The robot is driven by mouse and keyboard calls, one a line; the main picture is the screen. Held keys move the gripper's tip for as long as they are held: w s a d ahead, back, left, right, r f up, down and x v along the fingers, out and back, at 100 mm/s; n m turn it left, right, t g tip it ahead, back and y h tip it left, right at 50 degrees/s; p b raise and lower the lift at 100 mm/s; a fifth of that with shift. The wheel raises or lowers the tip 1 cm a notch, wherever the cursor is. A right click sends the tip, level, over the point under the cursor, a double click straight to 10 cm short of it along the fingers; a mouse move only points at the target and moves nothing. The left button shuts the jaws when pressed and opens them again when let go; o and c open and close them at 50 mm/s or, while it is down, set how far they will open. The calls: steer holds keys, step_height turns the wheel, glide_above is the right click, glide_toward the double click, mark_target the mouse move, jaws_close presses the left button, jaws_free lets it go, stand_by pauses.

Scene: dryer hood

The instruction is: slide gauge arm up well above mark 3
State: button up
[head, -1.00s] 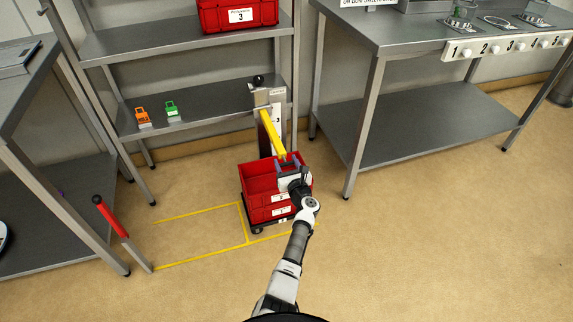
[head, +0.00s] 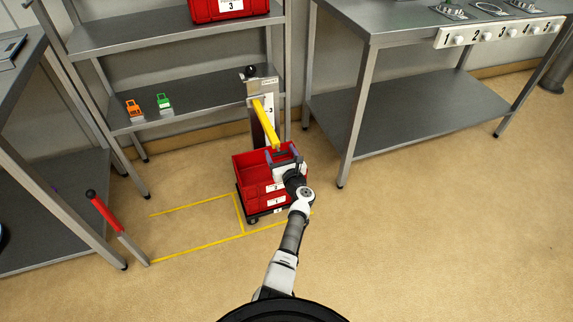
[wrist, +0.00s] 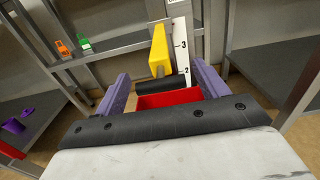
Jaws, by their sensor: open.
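The yellow gauge arm (head: 266,122) sticks out from a white upright scale (head: 269,113) behind the red crates. In the wrist view the yellow arm (wrist: 160,50) ends in a black cylindrical grip (wrist: 162,86). The scale (wrist: 181,50) shows marks 3 and 2 just right of the arm. The arm's far end appears near mark 3, but its exact level cannot be read. My gripper (head: 284,155) is open above the red crates. In the wrist view its purple fingers stand either side of the black grip; whether they touch it is not clear.
Stacked red crates (head: 244,172) stand on a low dolly below my gripper. A shelf rack (head: 190,108) holds an orange tag (head: 134,111) and a green tag (head: 165,103). A steel table (head: 345,125) stands right. A red-handled lever (head: 104,210) rises left. Floor is clear at right.

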steer(key=v, duration=1.3)
steer(key=shift+r, duration=0.1)
